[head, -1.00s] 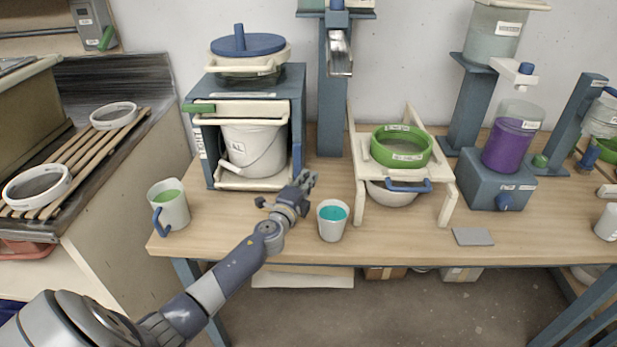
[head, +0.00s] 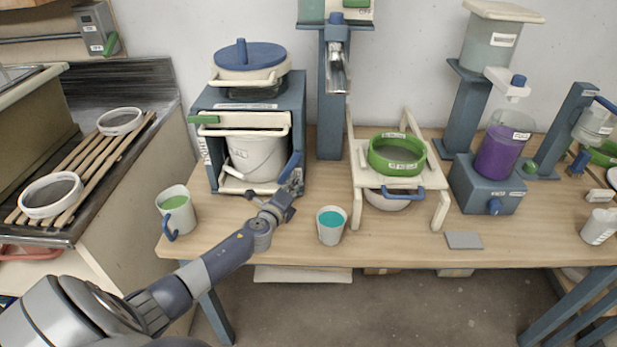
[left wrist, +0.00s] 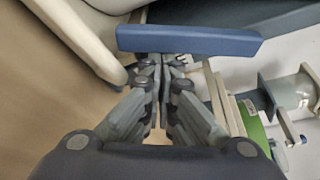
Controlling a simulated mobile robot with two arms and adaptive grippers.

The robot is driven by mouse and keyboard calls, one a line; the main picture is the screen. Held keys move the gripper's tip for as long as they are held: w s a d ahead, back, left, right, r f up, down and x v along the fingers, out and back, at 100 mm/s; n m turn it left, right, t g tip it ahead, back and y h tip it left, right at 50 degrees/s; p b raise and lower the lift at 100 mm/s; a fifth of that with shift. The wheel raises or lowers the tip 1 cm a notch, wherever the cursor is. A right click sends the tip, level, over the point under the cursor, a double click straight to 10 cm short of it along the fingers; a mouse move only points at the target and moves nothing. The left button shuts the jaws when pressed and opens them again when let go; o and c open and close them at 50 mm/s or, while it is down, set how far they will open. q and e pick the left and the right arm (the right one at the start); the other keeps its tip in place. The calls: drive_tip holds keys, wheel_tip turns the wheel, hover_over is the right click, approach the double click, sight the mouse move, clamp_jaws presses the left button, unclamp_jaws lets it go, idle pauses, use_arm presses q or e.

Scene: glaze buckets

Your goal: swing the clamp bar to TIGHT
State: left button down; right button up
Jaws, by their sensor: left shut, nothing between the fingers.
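The blue bucket stand (head: 204,150) is at the left of the bench. It holds a white bucket (head: 255,155) and has a cream crossbar with a green end (head: 204,119) across its front. A blue bar (head: 291,166) is at the stand's right front; it lies across the top of the left wrist view (left wrist: 190,40). No TIGHT mark is readable, so I cannot tell for certain which bar is the clamp bar. My left gripper (head: 294,184) is shut and empty, its fingertips (left wrist: 160,60) close to the blue bar; contact is unclear. My right gripper is out of view.
A mug of green glaze (head: 178,212) stands left of my arm and a cup of teal glaze (head: 331,226) right of it. A cream stand with a green sieve (head: 397,155) is farther right. The bench front between the cup and the grey pad (head: 464,240) is mostly clear.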

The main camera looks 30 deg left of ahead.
use_arm(q)
drive_tip(key=shift+s+a, duration=0.3)
drive_tip(key=shift+a, duration=0.2)
drive_tip(key=shift+r, duration=0.1)
drive_tip(key=shift+a, duration=0.1)
drive_tip(key=shift+s, duration=0.15)
